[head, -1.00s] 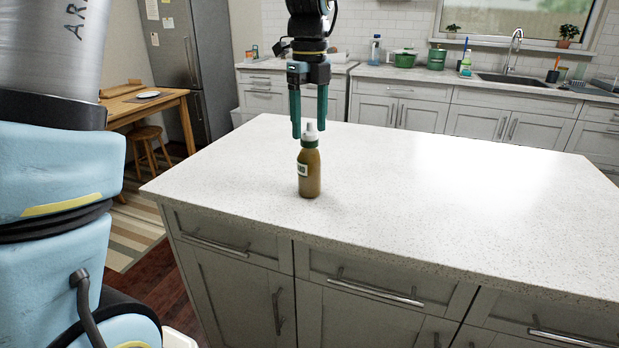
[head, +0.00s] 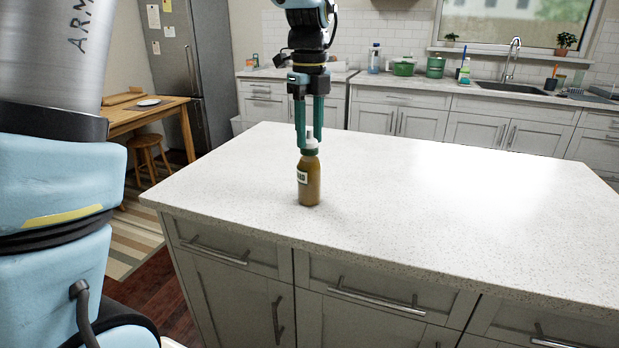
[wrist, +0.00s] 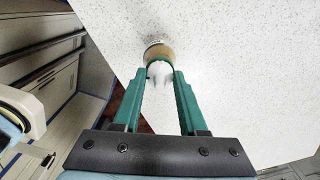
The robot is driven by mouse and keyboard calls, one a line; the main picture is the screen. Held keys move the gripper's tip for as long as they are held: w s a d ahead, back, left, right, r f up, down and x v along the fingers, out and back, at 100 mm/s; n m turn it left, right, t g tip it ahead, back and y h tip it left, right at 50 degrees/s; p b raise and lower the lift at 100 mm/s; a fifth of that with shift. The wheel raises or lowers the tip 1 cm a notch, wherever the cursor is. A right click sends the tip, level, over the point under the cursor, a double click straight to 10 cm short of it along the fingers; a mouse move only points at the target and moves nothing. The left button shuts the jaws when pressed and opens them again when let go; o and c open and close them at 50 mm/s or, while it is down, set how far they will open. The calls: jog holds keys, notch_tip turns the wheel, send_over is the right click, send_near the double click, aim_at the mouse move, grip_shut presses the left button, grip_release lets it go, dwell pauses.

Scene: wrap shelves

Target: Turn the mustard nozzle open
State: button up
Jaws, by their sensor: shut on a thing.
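The mustard bottle (head: 310,186) stands upright near the front edge of the white island counter (head: 430,210). It has a yellow-brown body, a green collar and a white nozzle (head: 310,141). My gripper (head: 310,143) points straight down over the bottle, its green fingers on either side of the nozzle and shut on it. In the wrist view the white nozzle (wrist: 158,72) lies between the two fingertips (wrist: 160,76), with the bottle (wrist: 157,52) beyond. The fingers partly hide the nozzle, and I cannot tell how far it is turned.
The counter around the bottle is clear. A sink (head: 512,88), a green pot (head: 404,66) and several bottles and plants are on the back counter. A wooden table (head: 150,112) with a stool stands at the left.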

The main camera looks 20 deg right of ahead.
dwell(0.4)
jog(key=shift+n+p, duration=0.5)
jog(key=shift+n, duration=0.5)
jog(key=shift+r+n+p, duration=0.1)
jog(key=shift+n+p, duration=0.2)
jog(key=shift+n, duration=0.6)
